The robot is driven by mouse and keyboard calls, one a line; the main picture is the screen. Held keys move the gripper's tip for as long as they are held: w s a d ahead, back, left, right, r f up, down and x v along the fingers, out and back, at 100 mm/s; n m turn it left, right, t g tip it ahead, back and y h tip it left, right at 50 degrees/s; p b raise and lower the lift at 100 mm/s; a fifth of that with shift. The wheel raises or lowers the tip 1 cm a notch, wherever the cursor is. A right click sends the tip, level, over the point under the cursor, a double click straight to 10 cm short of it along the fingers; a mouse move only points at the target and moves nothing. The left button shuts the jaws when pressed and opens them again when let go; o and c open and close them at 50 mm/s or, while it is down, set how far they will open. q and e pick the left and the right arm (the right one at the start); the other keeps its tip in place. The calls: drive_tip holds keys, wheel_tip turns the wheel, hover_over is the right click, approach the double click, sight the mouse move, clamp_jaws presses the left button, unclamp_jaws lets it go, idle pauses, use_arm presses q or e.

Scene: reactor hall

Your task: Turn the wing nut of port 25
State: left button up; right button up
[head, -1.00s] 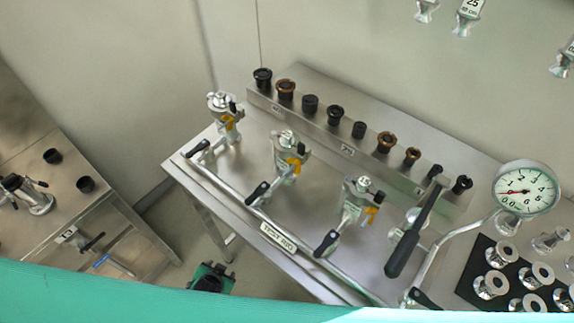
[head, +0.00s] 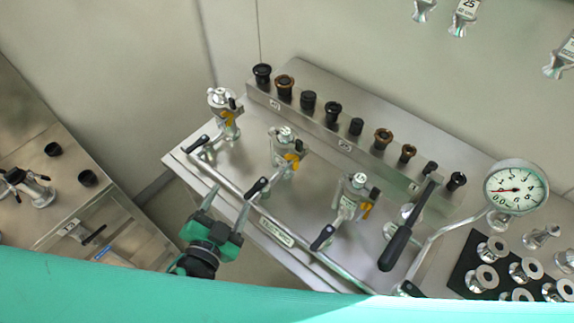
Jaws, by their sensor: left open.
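Three metal ports with yellow wing nuts stand in a row on the steel table (head: 190,165): a left port (head: 224,110), a middle port (head: 284,150) and a right port (head: 354,195). Their cap markings are too small to read, so I cannot tell which is port 25. The yellow wing nut (head: 293,157) of the middle port shows on its right side. My left gripper (head: 230,199), with a green body, is open and empty. It is in front of the table's front rail, below and left of the middle port. My right gripper is not in view.
A rack (head: 310,110) of black and brown caps stands behind the ports. Black-ended levers (head: 257,187) stick out near the front rail (head: 240,200). A pressure gauge (head: 516,188) and a long black handle (head: 397,248) stand at right. Flanged fittings lie on a black mat (head: 462,272).

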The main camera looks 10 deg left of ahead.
sight(287, 167)
use_arm(q)
drive_tip(key=s+d+r+m+h, duration=0.2)
drive_tip(key=d+m+h, duration=0.3)
drive_tip(key=d, duration=0.1)
drive_tip(key=p+x, duration=0.6)
drive_tip(key=x, duration=0.5)
drive_tip(key=shift+p, duration=0.4)
drive_tip(key=shift+x, duration=0.85)
drive_tip(key=shift+f, duration=0.2)
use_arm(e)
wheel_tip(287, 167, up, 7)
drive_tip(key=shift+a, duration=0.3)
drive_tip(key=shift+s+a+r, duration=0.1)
use_arm(q)
drive_tip(key=shift+c, duration=1.1)
drive_tip(key=c, duration=0.7)
drive_tip(key=shift+c, duration=0.3)
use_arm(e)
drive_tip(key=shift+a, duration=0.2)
